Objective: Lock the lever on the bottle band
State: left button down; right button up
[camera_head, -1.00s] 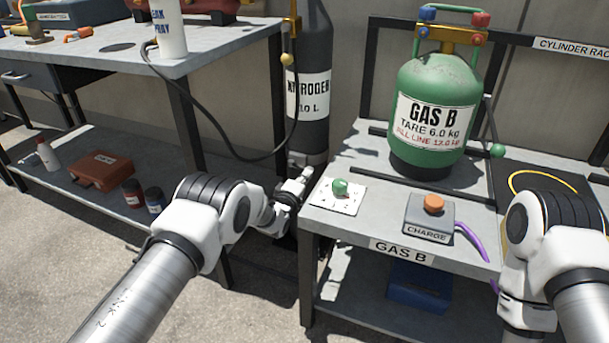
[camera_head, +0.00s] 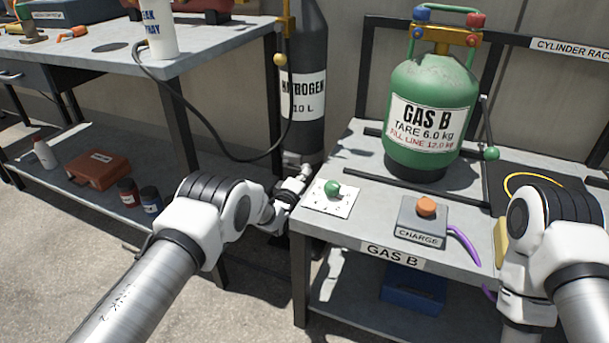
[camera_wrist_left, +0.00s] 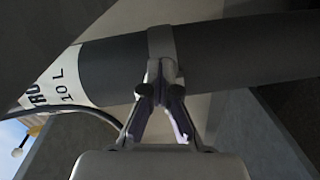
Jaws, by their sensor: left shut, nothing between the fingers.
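The dark nitrogen bottle (camera_head: 304,130) stands upright between the two benches. A grey metal band (camera_head: 291,160) goes around its lower part, and the band also shows in the left wrist view (camera_wrist_left: 161,42). My left gripper (camera_head: 303,174) is at the front of the band. In the left wrist view its fingers (camera_wrist_left: 162,78) are shut, with their tips right at the band's front; I cannot tell whether they touch it. The lever cannot be made out clearly behind the fingertips. My right arm shows at the right, but its gripper is out of view.
The right bench (camera_head: 345,237) stands close beside my left gripper, with a green knob (camera_head: 333,188), a charge button box (camera_head: 421,222) and the green gas cylinder (camera_head: 432,110) on it. The left bench (camera_head: 220,42) has a hose (camera_head: 205,122) hanging near the bottle.

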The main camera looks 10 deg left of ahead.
pick_arm(q)
jog(key=shift+w+d+r, duration=0.1)
jog(key=shift+d+r, duration=0.05)
jog(key=shift+r, duration=0.4)
jog(key=v, duration=0.7)
jog(key=shift+s+f, duration=0.35)
jog(key=shift+f, duration=0.1)
